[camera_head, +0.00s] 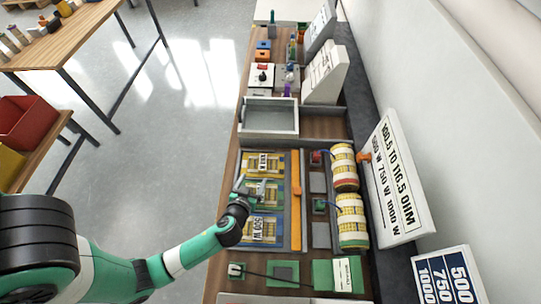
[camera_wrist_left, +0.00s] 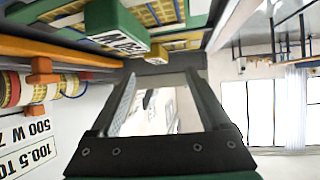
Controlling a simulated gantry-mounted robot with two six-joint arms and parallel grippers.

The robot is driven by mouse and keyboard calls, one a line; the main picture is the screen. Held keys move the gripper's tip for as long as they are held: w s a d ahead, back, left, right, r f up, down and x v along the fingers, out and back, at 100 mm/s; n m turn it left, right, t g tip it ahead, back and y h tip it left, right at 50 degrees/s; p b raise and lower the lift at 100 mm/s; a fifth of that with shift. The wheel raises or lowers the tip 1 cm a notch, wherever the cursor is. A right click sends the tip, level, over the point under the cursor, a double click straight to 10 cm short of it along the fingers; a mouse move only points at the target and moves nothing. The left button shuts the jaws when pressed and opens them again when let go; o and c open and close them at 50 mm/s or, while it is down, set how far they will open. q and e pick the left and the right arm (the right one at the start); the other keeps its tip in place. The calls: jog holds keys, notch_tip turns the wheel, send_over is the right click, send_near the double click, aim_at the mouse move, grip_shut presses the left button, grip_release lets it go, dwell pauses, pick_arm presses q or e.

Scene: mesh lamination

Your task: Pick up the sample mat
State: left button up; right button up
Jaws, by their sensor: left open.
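Several patterned mats lie in a tray (camera_head: 296,240) on the bench in the head view. They are a yellow mat (camera_head: 265,164) at the back, a green mat (camera_head: 272,193) in the middle and a blue mat (camera_head: 268,228) in front, with labels. I cannot tell which one is the sample mat. My left gripper (camera_head: 243,186) is open over the left edge of the tray, near the green mat. In the left wrist view the open fingers (camera_wrist_left: 160,85) have nothing between them, and a green labelled block (camera_wrist_left: 118,28) shows above them. My right gripper is not in view.
An orange bar (camera_head: 296,190) runs along the tray's right side. A grey bin (camera_head: 268,117) sits behind the tray. A green device (camera_head: 338,274) is in front. Open floor lies left.

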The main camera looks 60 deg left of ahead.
aim_at(262, 162)
pick_arm(q)
jog(key=shift+w+a+r, duration=0.1)
jog(key=shift+w+r, duration=0.1)
jog(key=shift+w, duration=0.15)
jog(key=b+x, duration=0.1)
jog(key=x, duration=0.5)
jog(key=shift+a, duration=0.1)
jog(key=x, duration=0.5)
jog(key=shift+w+a+r, duration=0.2)
grip_shut()
